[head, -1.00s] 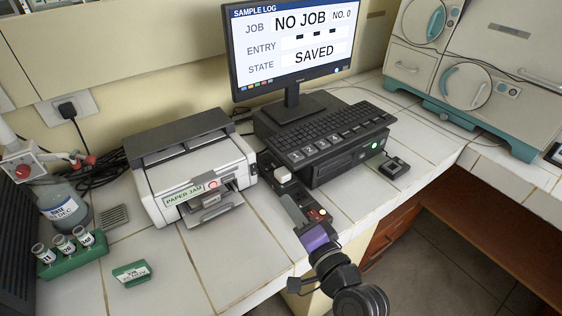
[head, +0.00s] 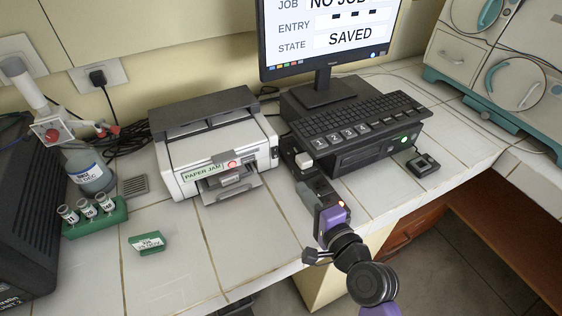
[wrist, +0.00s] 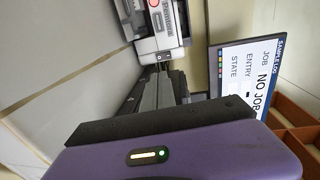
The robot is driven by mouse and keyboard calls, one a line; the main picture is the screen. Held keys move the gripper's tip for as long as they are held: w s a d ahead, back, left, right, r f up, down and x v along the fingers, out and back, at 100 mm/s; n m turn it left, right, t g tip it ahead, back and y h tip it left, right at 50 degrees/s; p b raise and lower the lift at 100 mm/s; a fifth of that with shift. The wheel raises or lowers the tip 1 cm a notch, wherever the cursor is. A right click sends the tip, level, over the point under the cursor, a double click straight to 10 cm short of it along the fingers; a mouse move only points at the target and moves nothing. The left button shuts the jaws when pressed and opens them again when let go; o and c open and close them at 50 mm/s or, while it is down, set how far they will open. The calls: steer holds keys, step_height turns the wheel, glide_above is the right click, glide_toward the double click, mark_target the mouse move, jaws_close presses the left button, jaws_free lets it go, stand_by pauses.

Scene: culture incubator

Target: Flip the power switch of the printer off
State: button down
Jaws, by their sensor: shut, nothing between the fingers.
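The printer (head: 215,150) is white with a dark lid and stands against the wall, with a "PAPER JAM" label and a lit red button on its front. A small dark patch, perhaps the power switch (head: 275,153), shows on its right side; its position cannot be read. My gripper (head: 312,180) is shut and empty, in front and to the right of the printer, apart from it in the head view. In the wrist view the shut fingers (wrist: 162,72) point toward the printer (wrist: 155,25); any gap at the tips is hard to judge.
A black unit with a keyboard (head: 355,120) and the monitor (head: 325,45) stand right of the printer. A green vial rack (head: 95,218) and green tag block (head: 147,243) are left. The front counter is clear.

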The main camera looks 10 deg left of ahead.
mark_target(276, 157)
steer(key=x, duration=1.2)
steer(key=shift+w+a, duration=0.25)
steer(key=shift+w, duration=0.05)
steer(key=shift+f+b, duration=0.2)
steer(key=shift+b, duration=0.3)
